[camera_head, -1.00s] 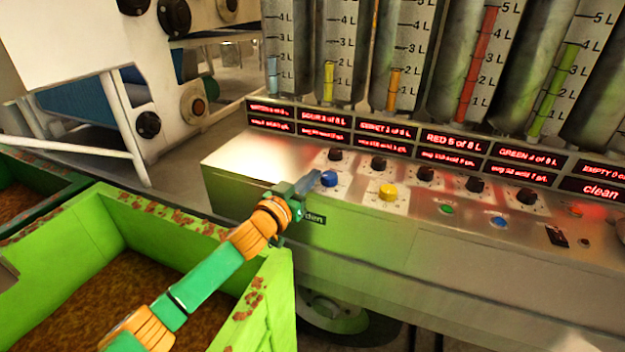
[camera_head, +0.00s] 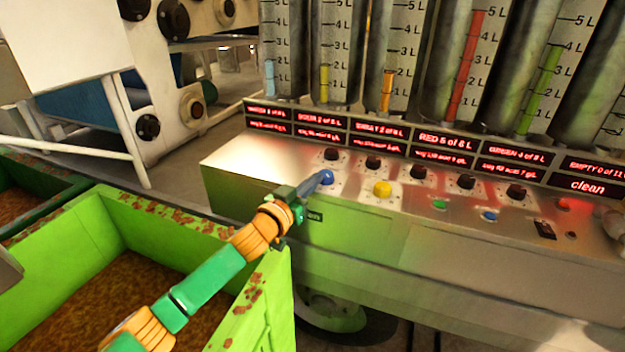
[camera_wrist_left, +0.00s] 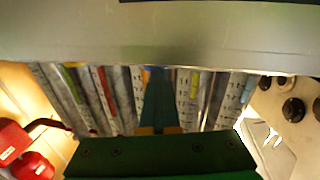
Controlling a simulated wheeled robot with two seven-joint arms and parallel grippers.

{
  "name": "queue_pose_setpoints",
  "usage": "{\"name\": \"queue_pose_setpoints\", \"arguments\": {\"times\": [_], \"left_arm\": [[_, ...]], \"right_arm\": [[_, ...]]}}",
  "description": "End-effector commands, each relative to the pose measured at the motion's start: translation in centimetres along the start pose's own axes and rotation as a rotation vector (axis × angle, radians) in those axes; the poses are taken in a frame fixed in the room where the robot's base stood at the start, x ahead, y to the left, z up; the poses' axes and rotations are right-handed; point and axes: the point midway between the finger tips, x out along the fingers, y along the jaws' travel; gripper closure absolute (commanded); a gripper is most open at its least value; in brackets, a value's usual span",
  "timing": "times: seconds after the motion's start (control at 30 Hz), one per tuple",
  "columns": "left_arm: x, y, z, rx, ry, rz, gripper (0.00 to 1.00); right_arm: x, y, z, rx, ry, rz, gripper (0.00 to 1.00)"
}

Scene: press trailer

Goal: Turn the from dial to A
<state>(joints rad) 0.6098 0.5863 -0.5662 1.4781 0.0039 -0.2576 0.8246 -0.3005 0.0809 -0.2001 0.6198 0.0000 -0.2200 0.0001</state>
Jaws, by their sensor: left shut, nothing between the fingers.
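A blue dial (camera_head: 327,177) and a yellow dial (camera_head: 383,188) sit on pale plates on top of the steel console (camera_head: 262,165). Their letters are too small to read, so I cannot tell which is the from dial or where either points. My left gripper (camera_head: 318,181) is shut and empty, with its tips at the left side of the blue dial. I cannot tell whether they touch it. My right gripper is not in view.
Several black knobs (camera_head: 373,163) line the console behind the dials, below red displays and tall measuring cylinders (camera_head: 463,75). A green button (camera_head: 439,204) and a blue button (camera_head: 489,216) lie to the right. A green bin (camera_head: 262,300) stands below my left arm.

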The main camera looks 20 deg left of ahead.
Motion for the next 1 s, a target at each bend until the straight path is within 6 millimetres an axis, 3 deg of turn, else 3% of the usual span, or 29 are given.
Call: {"name": "queue_pose_setpoints", "arguments": {"times": [0.07, 0.33, 0.7, 1.0], "left_arm": [[0.1, 0.1, -1.0, -0.003, 0.021, 0.005, 0.95], [0.1, 0.2, -1.1, -0.001, 0.025, 0.007, 0.22], [-0.1, 0.0, -0.7, 0.000, 0.014, 0.002, 0.22], [-4.8, 0.8, -0.2, 0.003, 0.006, 0.008, 0.22]], "right_arm": [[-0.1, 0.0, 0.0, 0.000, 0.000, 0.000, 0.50], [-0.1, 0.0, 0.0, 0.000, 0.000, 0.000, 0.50], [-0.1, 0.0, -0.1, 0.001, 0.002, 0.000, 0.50], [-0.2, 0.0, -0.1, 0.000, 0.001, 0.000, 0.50]]}}
